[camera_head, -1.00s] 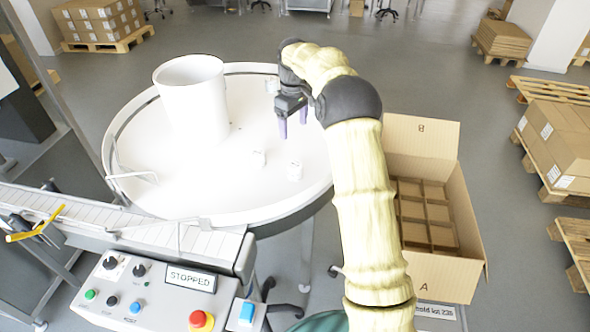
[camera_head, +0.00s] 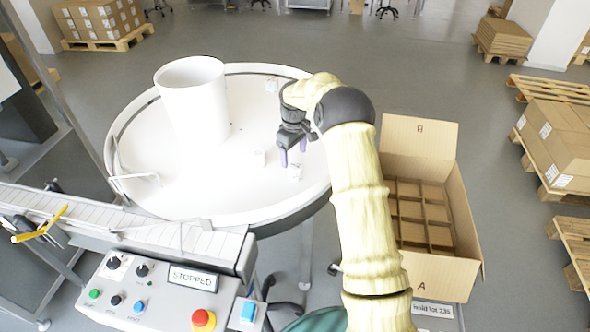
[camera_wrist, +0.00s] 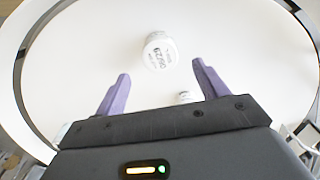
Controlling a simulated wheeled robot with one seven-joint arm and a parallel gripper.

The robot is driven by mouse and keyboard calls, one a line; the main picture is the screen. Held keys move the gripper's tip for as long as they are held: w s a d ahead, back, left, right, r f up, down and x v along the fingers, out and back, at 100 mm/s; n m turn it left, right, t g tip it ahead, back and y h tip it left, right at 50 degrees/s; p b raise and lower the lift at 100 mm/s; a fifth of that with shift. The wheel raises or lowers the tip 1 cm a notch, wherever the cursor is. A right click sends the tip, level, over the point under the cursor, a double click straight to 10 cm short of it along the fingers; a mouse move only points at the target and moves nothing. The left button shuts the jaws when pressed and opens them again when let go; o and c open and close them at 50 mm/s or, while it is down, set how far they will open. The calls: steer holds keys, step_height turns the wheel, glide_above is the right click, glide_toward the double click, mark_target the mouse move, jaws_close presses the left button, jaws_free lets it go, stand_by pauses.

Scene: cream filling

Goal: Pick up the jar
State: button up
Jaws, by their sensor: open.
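In the wrist view, a jar (camera_wrist: 160,50) with a printed label lies ahead of the gripper (camera_wrist: 161,69), in line with the gap.
A large white cylinder (camera_head: 195,105) stands on the table's left part. An open cardboard box (camera_head: 462,225) with dividers is to the right of my arm. A conveyor (camera_head: 100,215) and a control panel (camera_head: 150,292) with a "STOPPED" sign are in front.

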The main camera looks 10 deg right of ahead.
mark_target(295, 166)
steer(key=shift+f, duration=0.85)
steer(key=f+p, duration=0.1)
steer(key=f, duration=0.1)
steer(key=f+p, duration=0.1)
steer(key=f, duration=0.1)
steer(key=shift+s+d+f+p, duration=0.1)
steer(key=shift+s+p, duration=0.2)
steer(key=shift+w+f, duration=0.1)
steer(key=shift+f, duration=0.4)
steer(key=c, duration=1.1)
